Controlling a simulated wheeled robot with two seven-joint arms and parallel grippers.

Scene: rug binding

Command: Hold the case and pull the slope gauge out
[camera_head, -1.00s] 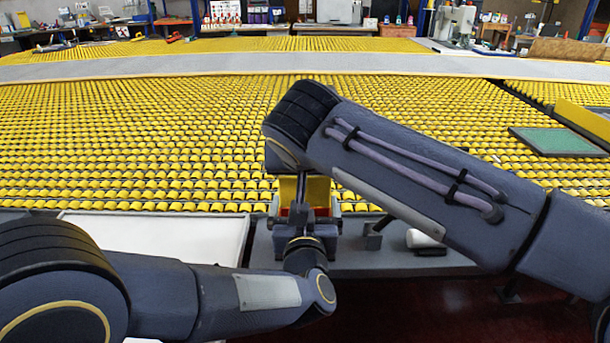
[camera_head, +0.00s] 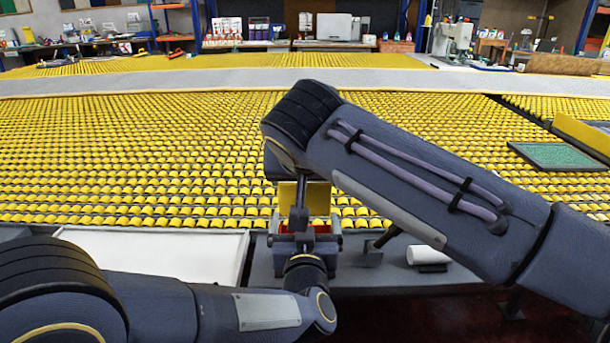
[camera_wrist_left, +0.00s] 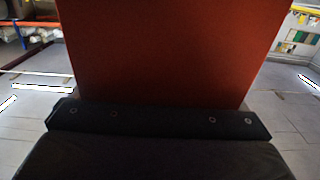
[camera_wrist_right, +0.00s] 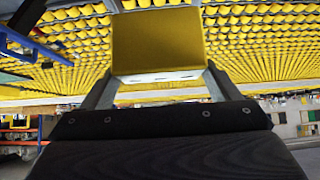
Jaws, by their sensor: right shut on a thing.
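The yellow slope gauge (camera_head: 318,198) hangs below my right arm in the head view, just above the red case (camera_head: 322,229). In the right wrist view the gauge (camera_wrist_right: 157,42) sits between the fingers of my right gripper (camera_wrist_right: 158,85), which is shut on its sides. No red shows around it there. My left gripper (camera_head: 304,242) is at the case, low in the head view. The red case (camera_wrist_left: 165,50) fills the middle of the left wrist view, right in front of the palm. The left fingertips are hidden, and part of the case is behind my left wrist.
A grey bench edge (camera_head: 388,277) runs under the case. A white tray (camera_head: 165,250) lies to the left. Yellow racks (camera_head: 150,150) fill the area behind.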

